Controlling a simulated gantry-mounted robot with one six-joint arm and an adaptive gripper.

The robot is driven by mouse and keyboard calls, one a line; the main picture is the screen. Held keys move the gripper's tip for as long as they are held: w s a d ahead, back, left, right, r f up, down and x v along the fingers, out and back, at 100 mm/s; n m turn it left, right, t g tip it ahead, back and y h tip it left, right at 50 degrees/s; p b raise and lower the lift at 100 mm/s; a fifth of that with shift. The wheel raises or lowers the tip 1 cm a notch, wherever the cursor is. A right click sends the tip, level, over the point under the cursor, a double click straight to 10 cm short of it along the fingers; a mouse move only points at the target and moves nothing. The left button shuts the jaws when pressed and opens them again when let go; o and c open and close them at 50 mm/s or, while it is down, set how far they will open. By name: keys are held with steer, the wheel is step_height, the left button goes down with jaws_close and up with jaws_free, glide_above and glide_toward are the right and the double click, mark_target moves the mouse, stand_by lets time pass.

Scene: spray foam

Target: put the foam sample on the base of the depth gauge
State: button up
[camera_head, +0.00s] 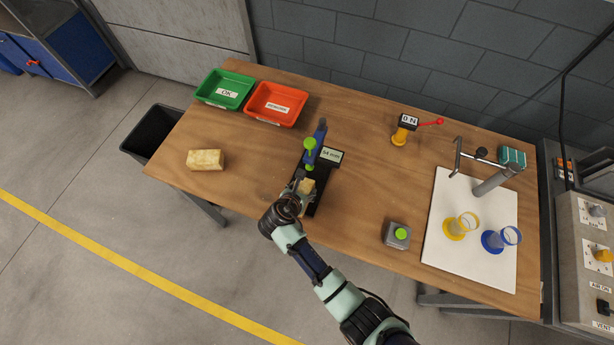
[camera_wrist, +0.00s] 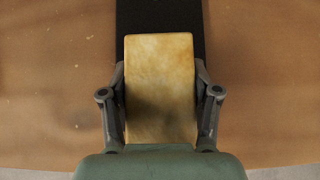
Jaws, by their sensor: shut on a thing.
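A yellowish foam sample (camera_wrist: 160,85) is between the fingers of my gripper (camera_wrist: 160,115), which is shut on it. In the head view the sample (camera_head: 306,186) shows just beyond my gripper (camera_head: 300,190), over the front part of the depth gauge. The depth gauge has a black base (camera_head: 317,197), a blue post with a green knob (camera_head: 310,143) and a display reading about 54 mm (camera_head: 331,155). In the wrist view the black base (camera_wrist: 158,16) runs under and beyond the sample. I cannot tell whether the sample touches the base.
A larger foam block (camera_head: 205,160) lies on the table at the left. Green (camera_head: 225,89) and red (camera_head: 274,104) trays stand at the back left. A button box (camera_head: 397,235) is to the right, beyond it a white mat (camera_head: 447,258) with two beakers. A force gauge (camera_head: 403,129) stands at the back.

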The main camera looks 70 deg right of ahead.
mark_target(306, 181)
steer(key=d, duration=0.2)
steer(key=d+b, duration=0.1)
steer(key=d, duration=0.1)
steer(key=shift+s+d+f, duration=0.1)
steer(key=shift+d+f, duration=0.1)
steer(key=shift+d, duration=0.2)
steer(key=shift+f, duration=0.55)
steer(key=shift+a, duration=0.2)
steer(key=o, duration=1.3)
steer(key=shift+a+r, duration=0.25)
steer(key=shift+r, duration=0.15)
steer(key=p+v, duration=0.3)
steer(key=v, duration=0.8)
steer(key=shift+a, duration=0.15)
